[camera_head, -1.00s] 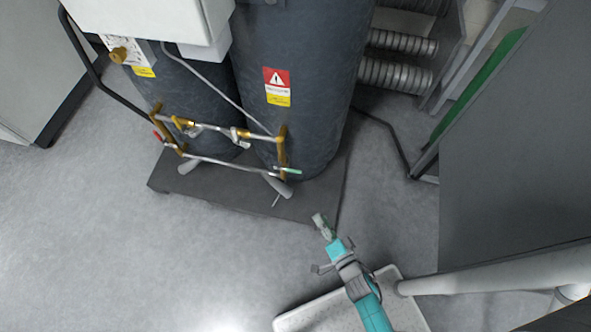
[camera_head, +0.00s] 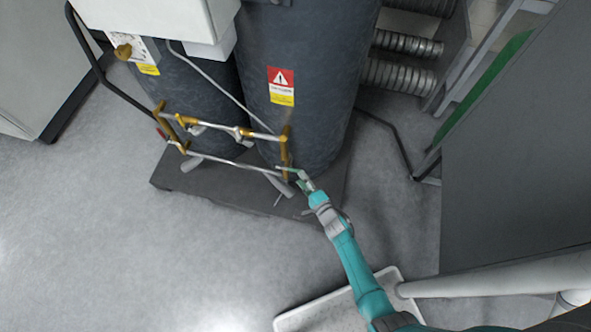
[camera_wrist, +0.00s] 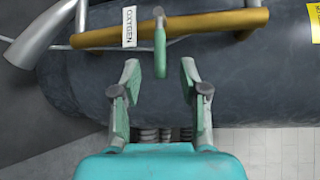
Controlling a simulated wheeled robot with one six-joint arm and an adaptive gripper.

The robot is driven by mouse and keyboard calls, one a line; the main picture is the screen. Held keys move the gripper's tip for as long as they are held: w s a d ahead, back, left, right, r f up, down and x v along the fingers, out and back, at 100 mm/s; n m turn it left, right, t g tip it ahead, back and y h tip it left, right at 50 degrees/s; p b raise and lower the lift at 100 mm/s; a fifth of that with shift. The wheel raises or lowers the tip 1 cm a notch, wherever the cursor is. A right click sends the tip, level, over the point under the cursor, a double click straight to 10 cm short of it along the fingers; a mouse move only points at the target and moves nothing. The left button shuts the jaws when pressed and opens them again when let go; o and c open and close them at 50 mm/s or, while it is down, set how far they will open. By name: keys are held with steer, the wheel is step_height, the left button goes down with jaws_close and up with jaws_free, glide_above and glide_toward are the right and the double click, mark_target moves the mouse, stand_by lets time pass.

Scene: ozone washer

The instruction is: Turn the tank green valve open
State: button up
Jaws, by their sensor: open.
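The green valve handle (camera_wrist: 160,52) stands in the middle of the wrist view, on a brass pipe (camera_wrist: 200,26) with a white OXYGEN label (camera_wrist: 129,27). My gripper (camera_wrist: 159,75) is open, with one finger to each side of the handle's line. The handle's tip lies near the level of the fingertips and touches neither. In the head view my gripper (camera_head: 298,178) is at the right end of the pipe frame, beside the brass upright (camera_head: 285,150), and hides part of the handle.
Two dark tanks (camera_head: 292,45) stand on a dark base plate (camera_head: 225,197) behind the pipe frame. A grey cabinet (camera_head: 515,160) and a black cable (camera_head: 392,135) are at the right. Open floor (camera_head: 120,240) lies at the front left.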

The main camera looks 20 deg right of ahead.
mark_target(295, 169)
steer(key=shift+x, duration=2.8)
steer(key=shift+c, duration=0.3)
jaws_close()
